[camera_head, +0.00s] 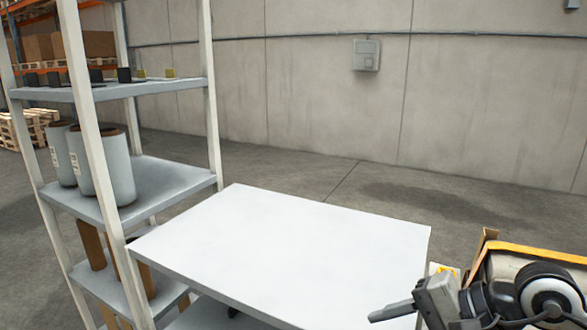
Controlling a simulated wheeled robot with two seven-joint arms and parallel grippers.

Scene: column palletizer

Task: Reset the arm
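My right gripper (393,311) is in the bottom right of the head view, at the end of my grey and black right arm. It is by the front right edge of the white table (290,245). One flat grey finger shows, pointing left; the rest is cut off by the frame's bottom edge. I cannot tell whether the gripper is open or shut. No held object shows. My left gripper and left arm are not in view.
A metal shelf rack (150,185) stands at the left, close to the table, with grey cylinders (118,168) on its middle shelf. The table top is bare. A yellow-edged box (540,253) is behind my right arm. Open floor lies behind the table.

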